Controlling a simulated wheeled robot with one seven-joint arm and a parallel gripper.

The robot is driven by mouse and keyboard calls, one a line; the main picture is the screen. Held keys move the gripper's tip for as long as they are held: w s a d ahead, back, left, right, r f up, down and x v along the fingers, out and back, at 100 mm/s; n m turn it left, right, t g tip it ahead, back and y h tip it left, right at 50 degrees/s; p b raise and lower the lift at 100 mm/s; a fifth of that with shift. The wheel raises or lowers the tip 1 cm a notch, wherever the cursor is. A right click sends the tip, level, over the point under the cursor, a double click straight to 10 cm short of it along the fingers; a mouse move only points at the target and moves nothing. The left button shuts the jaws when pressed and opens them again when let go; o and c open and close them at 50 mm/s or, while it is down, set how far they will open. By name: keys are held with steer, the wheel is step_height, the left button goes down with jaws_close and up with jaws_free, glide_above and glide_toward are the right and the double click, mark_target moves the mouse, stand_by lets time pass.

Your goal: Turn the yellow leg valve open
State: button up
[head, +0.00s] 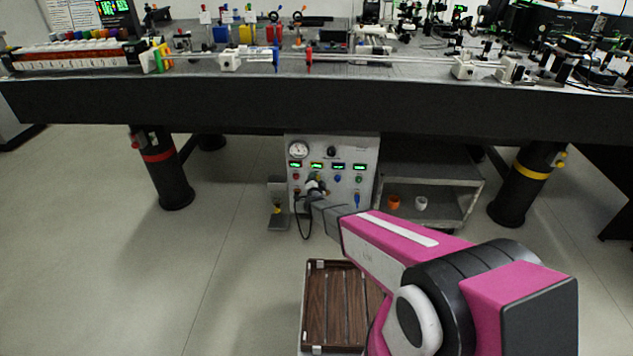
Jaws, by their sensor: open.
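The yellow-banded table leg (530,172) stands at the right under the bench. A small yellow valve (561,159) sticks out from its upper right side; it is too small to tell how its handle is turned. My gripper (315,188) is in the middle of the view, in front of the control box and well to the left of the yellow leg. Its jaws are open and I see nothing held in them, though the fingertips are small and blend with the knobs behind.
A control box (333,165) with a gauge stands under the bench (300,105). A grey cart (440,180) stands between it and the yellow leg. A red-banded leg (160,172) is at the left. A wooden crate (325,305) lies in front. The floor at left is clear.

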steer(key=s, duration=1.1)
steer(key=shift+a, duration=0.15)
steer(key=shift+w, duration=0.1)
